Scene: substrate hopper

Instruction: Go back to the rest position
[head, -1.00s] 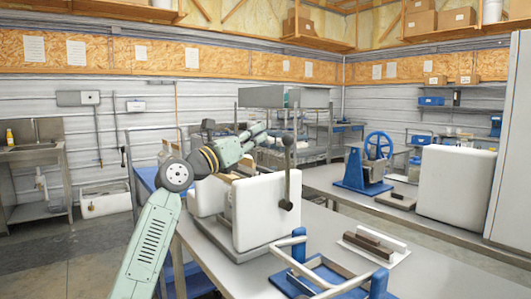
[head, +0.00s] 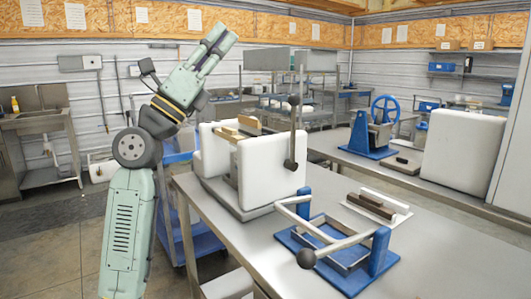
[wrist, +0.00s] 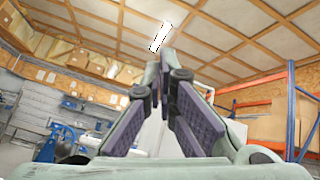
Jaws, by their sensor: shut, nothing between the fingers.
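My gripper (head: 222,34) is raised high at the upper middle-left of the head view, pointing up and to the right, with nothing in it. In the wrist view my gripper (wrist: 165,62) has its dark-padded fingers drawn together and aimed up towards the ceiling. It is clear of the white hopper machine (head: 268,172), which stands on the steel table below and to the right of it.
The steel table (head: 440,262) also carries a blue frame with a handle (head: 338,240) and a white tray with a brown block (head: 374,205). A blue hand-wheel press (head: 375,130) stands on the bench behind. A sink (head: 40,115) is at the far left.

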